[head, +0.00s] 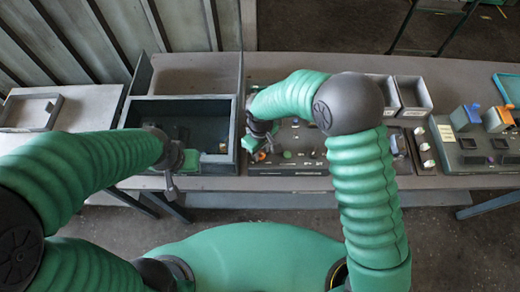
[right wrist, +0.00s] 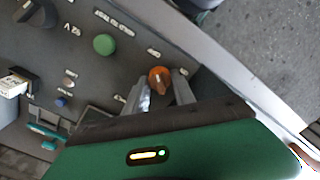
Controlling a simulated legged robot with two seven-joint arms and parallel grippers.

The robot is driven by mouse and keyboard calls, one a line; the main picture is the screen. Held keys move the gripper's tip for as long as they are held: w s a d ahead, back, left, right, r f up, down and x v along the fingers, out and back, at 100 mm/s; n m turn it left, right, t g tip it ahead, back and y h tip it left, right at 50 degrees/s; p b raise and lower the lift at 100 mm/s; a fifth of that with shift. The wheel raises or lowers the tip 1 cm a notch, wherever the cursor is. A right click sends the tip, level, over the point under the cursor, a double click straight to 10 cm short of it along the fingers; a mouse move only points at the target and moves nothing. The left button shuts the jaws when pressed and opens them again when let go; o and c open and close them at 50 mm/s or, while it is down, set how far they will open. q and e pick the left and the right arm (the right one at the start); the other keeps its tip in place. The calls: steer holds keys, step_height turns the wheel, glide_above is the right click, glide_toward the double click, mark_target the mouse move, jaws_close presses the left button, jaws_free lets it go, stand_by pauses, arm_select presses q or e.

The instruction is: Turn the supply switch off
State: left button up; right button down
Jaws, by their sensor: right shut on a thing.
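An orange knob (right wrist: 159,76) stands on a dark control panel (right wrist: 90,75), between the two fingers of my right gripper (right wrist: 159,92) in the right wrist view. The gripper is shut on it. The knob carries a pointer ridge; the small label beside it is too blurred to read. In the head view my right gripper (head: 262,143) reaches down to the left end of the same panel (head: 300,172), and the orange knob (head: 260,156) shows at its tip. My left gripper (head: 171,187) hangs in front of the table edge, away from the panel; its jaw opening is unclear.
A green button (right wrist: 104,44) sits close to the knob, and a black rotary knob (right wrist: 36,12) is farther off. An open dark bin (head: 140,112) stands left of the panel. Light trays (head: 413,95) stand behind it. Another panel (head: 470,158) with blue and orange parts is at right.

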steer(key=c, duration=1.4)
jaws_free()
steer(key=shift+w+r, duration=0.15)
steer(key=o, duration=0.3)
steer(key=shift+o, duration=0.2)
steer(key=shift+r, duration=0.3)
step_height(320, 180, up, 16)
steer(key=b, duration=0.2)
